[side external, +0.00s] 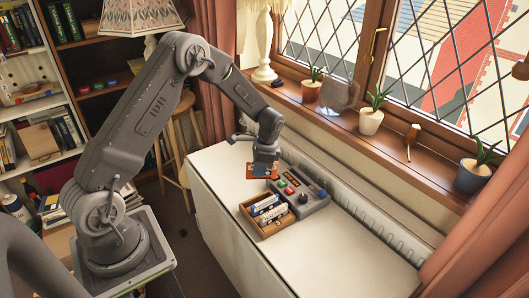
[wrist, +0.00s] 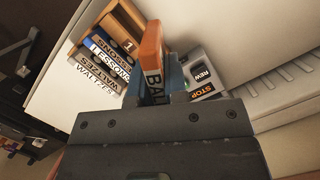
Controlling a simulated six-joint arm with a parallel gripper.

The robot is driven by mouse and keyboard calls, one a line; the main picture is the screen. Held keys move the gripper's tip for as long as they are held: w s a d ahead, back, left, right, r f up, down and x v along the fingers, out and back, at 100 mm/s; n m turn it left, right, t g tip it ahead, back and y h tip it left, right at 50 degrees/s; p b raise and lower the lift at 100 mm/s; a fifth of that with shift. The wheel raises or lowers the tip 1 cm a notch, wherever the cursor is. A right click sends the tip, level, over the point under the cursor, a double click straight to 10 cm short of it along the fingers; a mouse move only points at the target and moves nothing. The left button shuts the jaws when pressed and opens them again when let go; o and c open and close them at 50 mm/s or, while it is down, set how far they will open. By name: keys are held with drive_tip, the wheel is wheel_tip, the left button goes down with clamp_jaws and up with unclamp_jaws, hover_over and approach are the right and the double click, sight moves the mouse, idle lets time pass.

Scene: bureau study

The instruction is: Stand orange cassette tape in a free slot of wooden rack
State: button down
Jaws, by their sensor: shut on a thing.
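My gripper (side external: 264,168) is shut on the orange cassette tape (side external: 251,172) and holds it by the far end of the white table, beyond the rack; I cannot tell how high above the top. In the wrist view the cassette (wrist: 152,38) stands edge-on between my fingers (wrist: 154,88), its white label partly reading "BAL". The wooden rack (side external: 248,219) sits on the table, nearer the side camera. Slots beside the blue one look empty.
The table (side external: 355,255) is clear toward the near right. Potted plants (side external: 370,121) line the windowsill behind.

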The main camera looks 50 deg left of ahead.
sight(255, 178)
drive_tip(key=s+n, duration=0.1)
drive_tip(key=s+d+n, duration=0.1)
drive_tip(key=n, duration=0.1)
drive_tip(key=s+d+f+n+h, duration=0.1)
drive_tip(key=shift+n, duration=0.8)
drive_tip(key=shift+s+d+f, duration=0.15)
drive_tip(key=shift+f, duration=0.9)
drive_tip(key=shift+s+d+f, duration=0.1)
drive_tip(key=shift+f, duration=0.9)
drive_tip(key=shift+f, duration=1.4)
drive_tip(key=c, duration=0.9)
unclamp_jaws()
drive_tip(key=shift+s+f, duration=0.1)
drive_tip(key=shift+r, duration=3.6)
